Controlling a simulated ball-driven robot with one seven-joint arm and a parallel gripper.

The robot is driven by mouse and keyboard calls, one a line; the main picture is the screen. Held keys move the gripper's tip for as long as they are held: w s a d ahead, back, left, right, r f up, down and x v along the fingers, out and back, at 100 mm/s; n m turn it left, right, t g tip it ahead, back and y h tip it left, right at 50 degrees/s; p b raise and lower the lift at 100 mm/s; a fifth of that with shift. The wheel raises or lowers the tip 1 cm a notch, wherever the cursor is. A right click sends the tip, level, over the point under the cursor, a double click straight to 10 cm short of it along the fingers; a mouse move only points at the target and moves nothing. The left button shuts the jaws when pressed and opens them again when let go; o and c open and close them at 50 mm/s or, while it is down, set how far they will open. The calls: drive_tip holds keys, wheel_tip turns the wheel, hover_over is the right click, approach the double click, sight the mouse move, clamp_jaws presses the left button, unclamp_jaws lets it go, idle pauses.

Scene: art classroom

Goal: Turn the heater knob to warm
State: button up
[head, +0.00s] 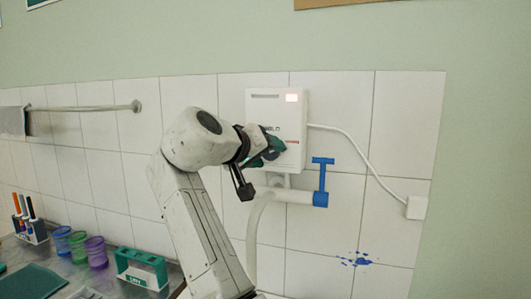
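The heater (268,108) is a white box on the tiled wall, right of the middle in the head view. It has a lit pinkish-white panel at its upper right, dark lettering partly covered by my arm, and a small red mark lower on its front. My gripper (266,153) is at the lower left of the heater's front, with dark green and black parts. It overlaps the heater in the picture; I cannot tell whether it touches. The knob cannot be made out and may be behind my gripper. Whether the fingers are open or shut is not clear.
A white pipe with a blue tap handle (322,180) is under the heater. A white cable runs right to a wall box (417,207). Lower left, a counter holds a marker holder (33,231), coloured cups (78,246) and a green rack (140,267). A rail (85,108) is on the wall.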

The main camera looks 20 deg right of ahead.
drive_tip(key=shift+o, duration=0.9)
drive_tip(key=shift+r, duration=0.15)
drive_tip(key=b+v, duration=0.1)
drive_tip(key=v, duration=0.9)
drive_tip(key=shift+s+a, duration=0.25)
drive_tip(key=shift+s, duration=0.05)
